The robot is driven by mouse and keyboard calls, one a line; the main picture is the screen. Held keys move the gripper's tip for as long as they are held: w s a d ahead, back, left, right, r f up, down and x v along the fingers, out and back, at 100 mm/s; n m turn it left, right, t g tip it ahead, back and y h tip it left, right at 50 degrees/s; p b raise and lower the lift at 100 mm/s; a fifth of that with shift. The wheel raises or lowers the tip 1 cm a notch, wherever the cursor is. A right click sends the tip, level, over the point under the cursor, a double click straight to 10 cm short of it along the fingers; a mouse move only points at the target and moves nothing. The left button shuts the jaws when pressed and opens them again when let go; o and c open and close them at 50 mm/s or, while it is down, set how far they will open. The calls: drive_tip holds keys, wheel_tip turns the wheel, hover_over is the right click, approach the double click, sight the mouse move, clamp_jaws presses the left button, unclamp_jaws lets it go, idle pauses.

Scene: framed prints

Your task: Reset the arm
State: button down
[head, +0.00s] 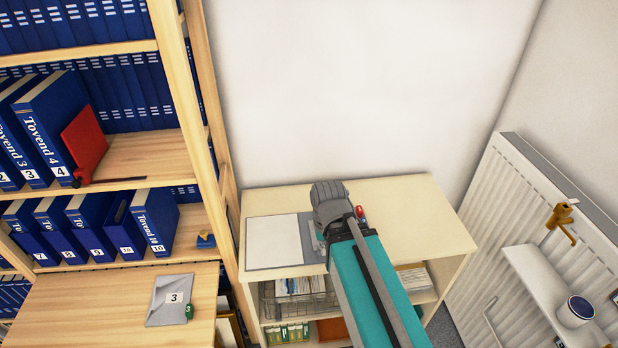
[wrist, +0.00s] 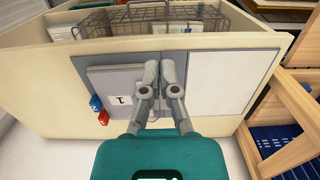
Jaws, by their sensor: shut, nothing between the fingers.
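My arm, with its teal link, reaches up from the bottom of the head view to the low cream cabinet (head: 420,210). My grey gripper (head: 331,200) is over the cabinet top. In the wrist view my gripper (wrist: 166,72) has its two fingers together with nothing between them. The fingers are over a grey panel on the cabinet top, beside a grey square piece marked 1 (wrist: 108,82). I cannot tell whether the fingertips touch the surface.
Small blue (wrist: 95,103) and red (wrist: 103,118) tabs stick out beside the marked piece. A wire basket (head: 300,304) sits inside the cabinet. A bookcase (head: 190,110) with blue binders stands left; a radiator (head: 510,210) and white shelf (head: 540,275) are right. The cabinet top's right part is clear.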

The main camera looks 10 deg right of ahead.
drive_tip(key=shift+t, duration=0.3)
drive_tip(key=shift+w+d, duration=0.25)
drive_tip(key=shift+d, duration=0.7)
drive_tip(key=shift+w+d, duration=0.2)
drive_tip(key=shift+d, duration=0.8)
drive_tip(key=shift+w+d, duration=0.25)
drive_tip(key=shift+d, duration=0.7)
